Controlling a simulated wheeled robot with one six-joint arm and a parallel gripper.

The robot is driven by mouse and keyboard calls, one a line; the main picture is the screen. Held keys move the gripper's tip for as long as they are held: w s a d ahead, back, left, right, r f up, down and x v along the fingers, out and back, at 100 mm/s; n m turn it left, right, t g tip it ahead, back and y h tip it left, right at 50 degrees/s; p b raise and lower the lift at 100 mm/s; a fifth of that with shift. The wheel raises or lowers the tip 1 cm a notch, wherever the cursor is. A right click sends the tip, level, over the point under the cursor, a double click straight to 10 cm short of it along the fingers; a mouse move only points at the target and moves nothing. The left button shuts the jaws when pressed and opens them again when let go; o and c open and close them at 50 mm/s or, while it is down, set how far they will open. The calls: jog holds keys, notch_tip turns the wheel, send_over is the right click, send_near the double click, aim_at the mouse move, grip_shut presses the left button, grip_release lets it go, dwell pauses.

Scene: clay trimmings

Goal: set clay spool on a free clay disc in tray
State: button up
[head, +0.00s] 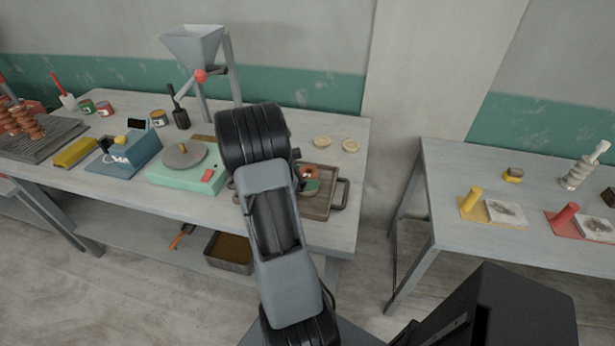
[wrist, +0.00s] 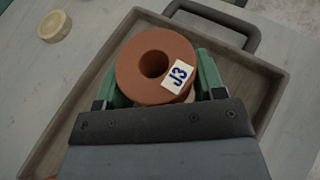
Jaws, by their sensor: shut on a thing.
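My gripper (wrist: 161,78) has green fingers, shut on an orange-brown clay spool (wrist: 135,68) with a round central hole and a white label reading J3. The spool is over the grey-brown tray (wrist: 62,128) in the wrist view. In the head view the tray (head: 341,205) sits at the right end of the long table, and the spool (head: 308,169) shows only partly past my arm. A pale edge shows just below the spool in the wrist view; I cannot tell whether it is a disc or whether they touch. Much of the tray floor is hidden.
A green wheel base (head: 190,176) stands left of my arm. A hopper (head: 192,45) stands behind. A second table (head: 450,160) is right, across a gap.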

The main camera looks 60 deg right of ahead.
jog(key=shift+f, duration=0.15)
jog(key=o, duration=0.8)
